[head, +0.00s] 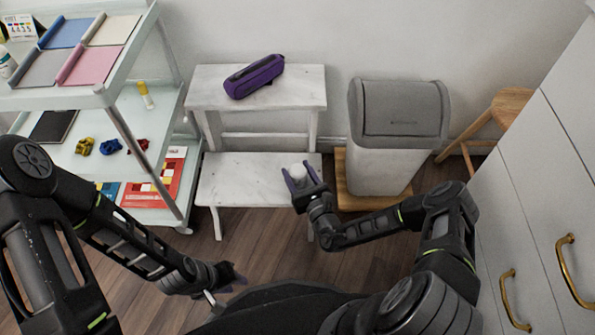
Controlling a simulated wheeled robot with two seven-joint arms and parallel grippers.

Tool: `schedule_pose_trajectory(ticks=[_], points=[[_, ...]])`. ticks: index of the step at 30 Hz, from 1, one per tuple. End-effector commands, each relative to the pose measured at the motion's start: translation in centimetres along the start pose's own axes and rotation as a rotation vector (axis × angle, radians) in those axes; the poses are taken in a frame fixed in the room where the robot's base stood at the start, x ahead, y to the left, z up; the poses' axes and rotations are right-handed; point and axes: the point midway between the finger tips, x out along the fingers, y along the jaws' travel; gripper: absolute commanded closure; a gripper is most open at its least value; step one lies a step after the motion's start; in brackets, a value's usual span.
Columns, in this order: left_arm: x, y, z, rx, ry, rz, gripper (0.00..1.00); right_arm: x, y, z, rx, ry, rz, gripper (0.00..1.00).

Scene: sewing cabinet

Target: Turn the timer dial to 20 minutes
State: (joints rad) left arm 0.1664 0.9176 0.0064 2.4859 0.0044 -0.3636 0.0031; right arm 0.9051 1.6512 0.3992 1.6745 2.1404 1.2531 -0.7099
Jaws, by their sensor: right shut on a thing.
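A small white round thing (298,171), which looks like the timer, shows over the lower step of the white marble-topped stand (240,185). My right gripper (298,178) is shut on it, with a finger on each side. I cannot tell whether it rests on the step or is held above it. The dial marks are too small to read. My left gripper (235,279) is low at the front, over the floor and away from the timer. Its fingers are dark and seen edge-on, so their opening is unclear.
A purple case (254,76) lies on the stand's upper step. A grey-lidded bin (398,115) stands to the right, near a wooden stool (507,105). A pale shelf cart (186,205) with fabrics and several small items is at left. White drawers (535,160) line the right.

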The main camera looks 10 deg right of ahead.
Motion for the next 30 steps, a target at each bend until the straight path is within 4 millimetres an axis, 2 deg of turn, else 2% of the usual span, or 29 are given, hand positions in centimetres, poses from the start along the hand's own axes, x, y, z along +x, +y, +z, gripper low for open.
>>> schedule_pose_trajectory(ticks=[21,22,30], points=[[-0.01,0.0,-0.02,0.0,0.0,0.0,0.68,0.03,-0.01,0.03,0.0,-0.001,0.001,0.85],[-0.01,0.0,-0.02,0.0,0.0,0.0,0.68,0.03,-0.01,0.03,0.0,-0.001,0.001,0.43],[-0.01,0.0,-0.02,0.0,0.0,0.0,0.68,0.02,-0.01,0.03,0.0,-0.001,0.001,0.23]])
